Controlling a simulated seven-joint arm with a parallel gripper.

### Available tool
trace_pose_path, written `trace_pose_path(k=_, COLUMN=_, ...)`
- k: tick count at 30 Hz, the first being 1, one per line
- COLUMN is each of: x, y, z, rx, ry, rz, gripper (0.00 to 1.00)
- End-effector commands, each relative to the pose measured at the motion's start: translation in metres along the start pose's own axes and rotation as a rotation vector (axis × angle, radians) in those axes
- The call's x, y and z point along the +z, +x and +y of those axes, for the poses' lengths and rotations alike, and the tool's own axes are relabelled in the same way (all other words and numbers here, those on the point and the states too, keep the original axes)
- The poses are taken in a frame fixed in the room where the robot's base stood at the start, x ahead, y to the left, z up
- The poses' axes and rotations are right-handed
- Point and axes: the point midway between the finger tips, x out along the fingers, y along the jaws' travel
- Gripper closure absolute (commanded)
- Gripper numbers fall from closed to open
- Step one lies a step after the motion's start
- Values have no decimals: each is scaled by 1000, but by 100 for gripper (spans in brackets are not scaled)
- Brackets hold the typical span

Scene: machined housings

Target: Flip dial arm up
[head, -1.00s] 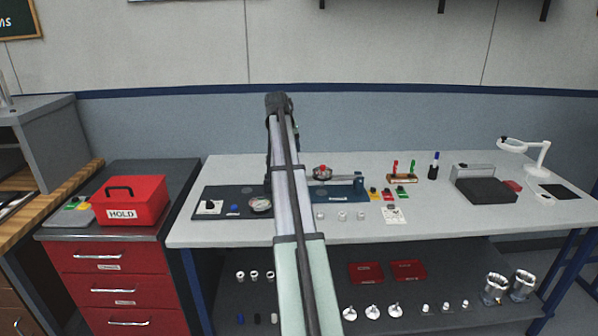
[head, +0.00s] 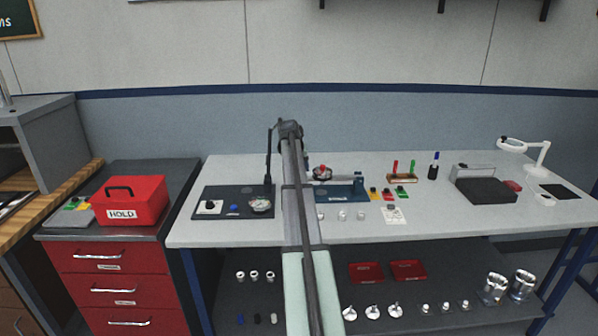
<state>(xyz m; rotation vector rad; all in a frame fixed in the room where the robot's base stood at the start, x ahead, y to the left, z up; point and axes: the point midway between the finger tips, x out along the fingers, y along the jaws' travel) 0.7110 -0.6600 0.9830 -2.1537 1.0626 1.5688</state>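A dial gauge (head: 261,205) with a round pale face sits low at the right end of a dark base plate (head: 218,191) on the bench. A thin dark upright post (head: 269,160) rises beside it at the plate's right edge. How the dial's arm joins the post is too small to tell. My arm reaches up the middle of the head view, just right of the post and gauge, and its dark upper joint shows near the post's top. My gripper is hidden behind my arm, so its fingers do not show.
A blue fixture with a red-topped part (head: 321,172) stands just right of my arm. Small colored blocks (head: 388,195) and a pen rack (head: 403,177) lie beyond it. A red HOLD box (head: 129,201) is on the left cabinet. The bench's front left is clear.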

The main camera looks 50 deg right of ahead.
Motion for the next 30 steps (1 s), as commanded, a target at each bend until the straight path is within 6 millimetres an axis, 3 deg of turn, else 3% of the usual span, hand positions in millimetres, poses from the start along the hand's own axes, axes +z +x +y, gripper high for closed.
trace_pose_path(k=6, x=0, y=16, z=0, rx=0, ry=0, rz=-2, gripper=41)
trace_pose_path(k=16, x=0, y=17, z=0, rx=0, ry=0, rz=-1, gripper=41)
trace_pose_path(k=30, x=0, y=17, z=0, rx=-1, ry=0, rz=-1, gripper=85)
